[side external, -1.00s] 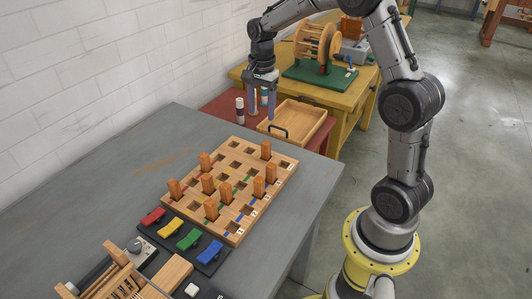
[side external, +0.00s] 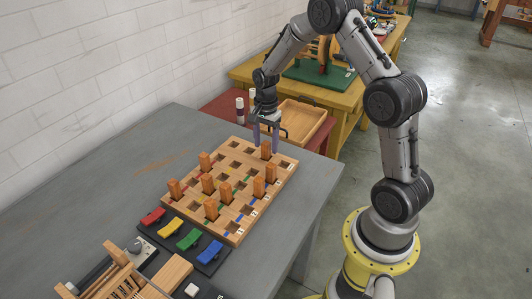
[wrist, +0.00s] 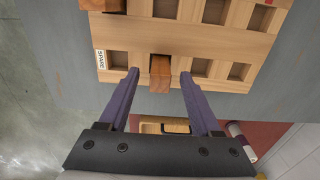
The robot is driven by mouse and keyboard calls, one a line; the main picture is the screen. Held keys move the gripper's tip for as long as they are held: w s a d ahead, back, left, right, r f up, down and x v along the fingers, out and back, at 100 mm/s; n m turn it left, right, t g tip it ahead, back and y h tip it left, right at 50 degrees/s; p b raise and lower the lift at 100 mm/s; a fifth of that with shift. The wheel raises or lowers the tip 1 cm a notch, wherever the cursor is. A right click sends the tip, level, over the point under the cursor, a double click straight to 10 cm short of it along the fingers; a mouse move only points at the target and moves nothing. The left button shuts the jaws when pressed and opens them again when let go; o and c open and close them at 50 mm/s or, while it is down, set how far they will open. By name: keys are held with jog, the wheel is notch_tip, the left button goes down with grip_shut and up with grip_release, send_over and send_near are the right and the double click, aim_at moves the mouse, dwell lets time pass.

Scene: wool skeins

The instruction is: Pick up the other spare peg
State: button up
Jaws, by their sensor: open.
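A wooden peg (side external: 266,150) stands upright in a hole at the far end of the pegboard (side external: 284,163). In the wrist view this peg (wrist: 160,72) is in the end row, next to a "SPARE" label (wrist: 101,60). The other holes showing in that row look empty. My gripper (side external: 266,143) is above the far end of the board, pointing down and open. In the wrist view its purple fingertips (wrist: 160,75) appear on either side of the peg, with gaps on both sides. I cannot tell how far down beside the peg they reach.
Several other pegs (side external: 208,183) stand in the board. Coloured levers (side external: 189,239) lie in front of it on the grey table (side external: 120,160). An open wooden drawer or tray (side external: 304,122) is behind. The table left of the board is clear.

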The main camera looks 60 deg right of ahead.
jog(key=shift+f, duration=1.2)
grip_shut()
